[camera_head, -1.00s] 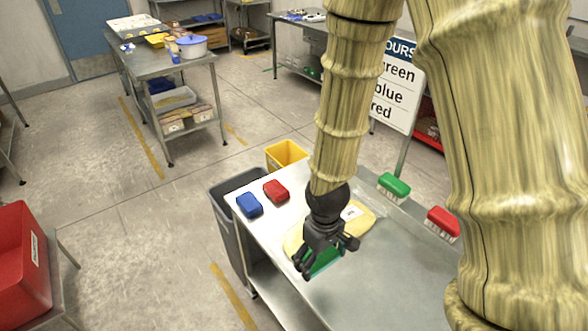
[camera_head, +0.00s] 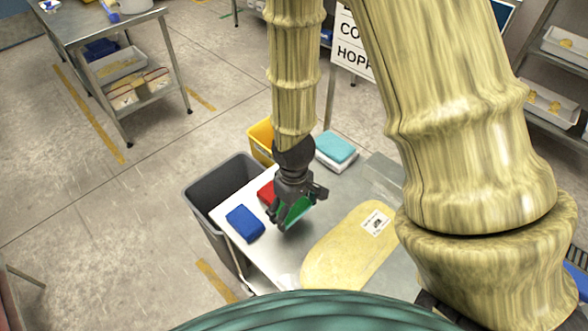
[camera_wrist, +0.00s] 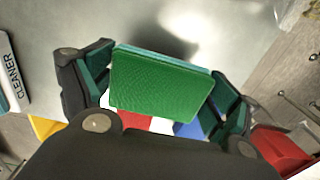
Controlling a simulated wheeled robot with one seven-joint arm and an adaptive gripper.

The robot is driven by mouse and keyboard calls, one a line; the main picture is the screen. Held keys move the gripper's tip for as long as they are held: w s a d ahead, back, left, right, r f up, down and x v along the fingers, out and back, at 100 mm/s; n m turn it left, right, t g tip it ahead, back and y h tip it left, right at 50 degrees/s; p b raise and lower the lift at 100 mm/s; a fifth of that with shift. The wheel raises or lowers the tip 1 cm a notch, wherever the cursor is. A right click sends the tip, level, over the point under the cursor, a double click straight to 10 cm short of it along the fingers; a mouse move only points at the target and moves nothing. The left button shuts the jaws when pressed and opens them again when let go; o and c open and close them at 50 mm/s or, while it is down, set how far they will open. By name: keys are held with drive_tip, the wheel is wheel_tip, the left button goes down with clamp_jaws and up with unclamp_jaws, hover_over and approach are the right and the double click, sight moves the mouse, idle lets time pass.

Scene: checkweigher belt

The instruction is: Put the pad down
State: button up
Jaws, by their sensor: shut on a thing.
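A green pad (camera_head: 297,211) is held in my gripper (camera_head: 287,216) over the table top (camera_head: 262,263). In the wrist view the pad (camera_wrist: 163,84) sits between the two fingers of my gripper (camera_wrist: 155,90), its broad green face toward the camera, with a teal edge behind it. The red pad (camera_head: 266,193) is just behind and left of my gripper, partly hidden by it. The blue pad (camera_head: 245,223) lies to the left, near the table's edge. I cannot tell whether the green pad touches the table.
A yellow oval piece with a label (camera_head: 336,256) lies at the front right. A teal-topped white block (camera_head: 336,147) stands at the back of the table. A grey bin (camera_head: 203,197) and a yellow bin (camera_head: 258,137) stand beyond the left and back edges.

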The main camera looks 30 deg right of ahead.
drive_tip(key=shift+w+d, duration=0.3)
drive_tip(key=w+d+p, duration=0.1)
drive_tip(key=w+d+r+p, duration=0.1)
drive_tip(key=d, duration=0.1)
drive_tip(key=w+d+p, duration=0.1)
drive_tip(key=w, duration=0.1)
drive_tip(key=w+d+f, duration=0.1)
drive_tip(key=w+d, duration=0.1)
drive_tip(key=w, duration=0.1)
drive_tip(key=w+d+p, duration=0.1)
drive_tip(key=w, duration=0.1)
drive_tip(key=shift+w+d+f+p, duration=0.35)
drive_tip(key=shift+d+f, duration=0.05)
drive_tip(key=shift+w+d, duration=0.2)
drive_tip(key=shift+d, duration=0.1)
drive_tip(key=shift+w+d+f, duration=0.25)
drive_tip(key=shift+w+f, duration=0.05)
drive_tip(key=shift+w, duration=0.2)
drive_tip(key=shift+f+p, duration=0.2)
drive_tip(key=shift+p, duration=0.15)
drive_tip(key=shift+s+f+p, duration=0.15)
drive_tip(key=shift+f+p, duration=0.25)
drive_tip(key=shift+f, duration=1.05)
